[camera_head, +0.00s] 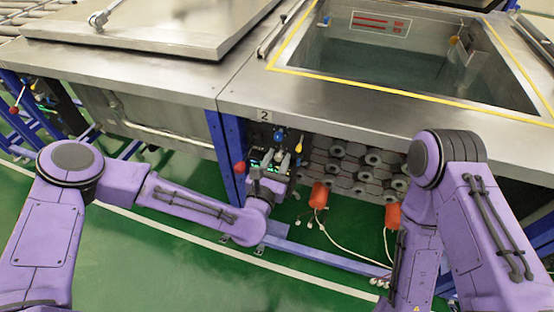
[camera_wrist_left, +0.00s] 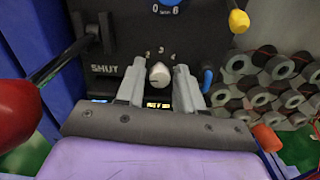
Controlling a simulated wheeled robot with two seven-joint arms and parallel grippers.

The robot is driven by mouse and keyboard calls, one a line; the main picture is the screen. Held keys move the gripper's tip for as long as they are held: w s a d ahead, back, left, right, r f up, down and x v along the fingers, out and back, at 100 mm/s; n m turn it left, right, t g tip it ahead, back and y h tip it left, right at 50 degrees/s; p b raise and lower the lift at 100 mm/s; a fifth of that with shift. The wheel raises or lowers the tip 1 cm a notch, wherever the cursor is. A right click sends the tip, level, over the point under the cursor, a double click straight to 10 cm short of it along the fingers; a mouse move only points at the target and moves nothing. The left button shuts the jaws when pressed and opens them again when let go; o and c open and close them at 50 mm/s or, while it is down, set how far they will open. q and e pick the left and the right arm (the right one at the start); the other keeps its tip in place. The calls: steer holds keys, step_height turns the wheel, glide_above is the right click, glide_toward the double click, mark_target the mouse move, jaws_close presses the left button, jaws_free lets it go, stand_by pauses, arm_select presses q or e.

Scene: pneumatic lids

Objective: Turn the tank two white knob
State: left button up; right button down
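The white knob (camera_wrist_left: 159,75) sits on a black control panel (camera_wrist_left: 120,42) in the left wrist view, with small numbers above it. My left gripper (camera_wrist_left: 158,82) is in front of the panel, its two grey fingers apart on either side of the knob. Small gaps show between the knob and the fingers; the fingers look open. In the head view, my left gripper (camera_head: 270,172) reaches the panel under the tank (camera_head: 390,70) marked 2, and I cannot make out the knob there. My right arm shows at the right, but its gripper is hidden from view.
A red ball handle (camera_wrist_left: 15,112) on a black rod is left of the panel. A yellow knob (camera_wrist_left: 239,21) and a blue lever (camera_wrist_left: 207,78) lie to the right. A blue frame post (camera_head: 228,150) stands beside the panel. Orange floats (camera_head: 319,195) hang at the right.

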arm_select(q)
jaws_close()
steer(key=shift+m, duration=0.3)
steer(key=m+b, duration=0.1)
steer(key=m, duration=0.1)
steer(key=shift+m, duration=0.4)
steer(key=m+b, duration=0.1)
steer(key=m, duration=0.3)
steer(key=shift+m, duration=0.3)
steer(key=m+b, duration=0.1)
steer(key=m, duration=1)
steer(key=shift+m, duration=0.3)
steer(key=shift+b, duration=0.3)
steer(key=shift+f, duration=0.1)
